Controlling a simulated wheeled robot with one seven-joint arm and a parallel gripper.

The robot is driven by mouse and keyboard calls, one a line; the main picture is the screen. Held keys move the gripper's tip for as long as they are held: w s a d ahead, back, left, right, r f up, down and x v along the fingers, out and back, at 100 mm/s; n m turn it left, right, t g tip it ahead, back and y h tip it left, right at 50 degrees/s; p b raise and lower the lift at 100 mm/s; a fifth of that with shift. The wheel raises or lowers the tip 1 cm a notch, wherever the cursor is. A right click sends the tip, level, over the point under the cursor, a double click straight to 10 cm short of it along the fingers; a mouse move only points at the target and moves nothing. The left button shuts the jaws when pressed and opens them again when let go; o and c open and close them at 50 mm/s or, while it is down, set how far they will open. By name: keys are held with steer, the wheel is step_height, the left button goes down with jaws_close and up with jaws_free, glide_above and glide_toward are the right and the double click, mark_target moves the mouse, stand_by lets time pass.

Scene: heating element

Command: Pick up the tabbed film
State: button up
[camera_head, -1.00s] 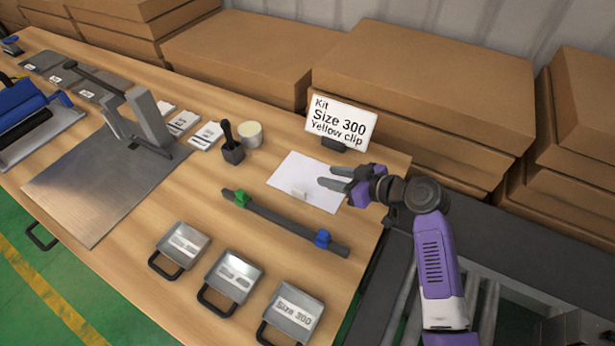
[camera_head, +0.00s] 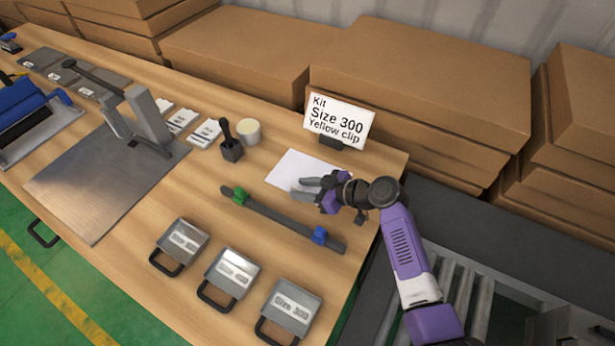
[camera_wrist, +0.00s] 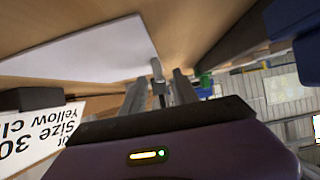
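The tabbed film (camera_head: 290,168) is a white sheet lying flat near the right end of the wooden table. Its near right part is hidden by my gripper (camera_head: 303,188), which is low over the sheet's near edge, its fingers pointing left.
A dark bar with green and blue clips (camera_head: 285,220) lies just in front of the film. A kit sign reading Size 300, Yellow clip (camera_head: 338,120) stands behind it. A stamp (camera_head: 231,145) and tape roll (camera_head: 249,131) stand left.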

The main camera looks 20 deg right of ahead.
steer(key=shift+w+a+f, duration=0.15)
steer(key=shift+w+f, duration=0.05)
steer(key=shift+w, duration=0.1)
jaws_close()
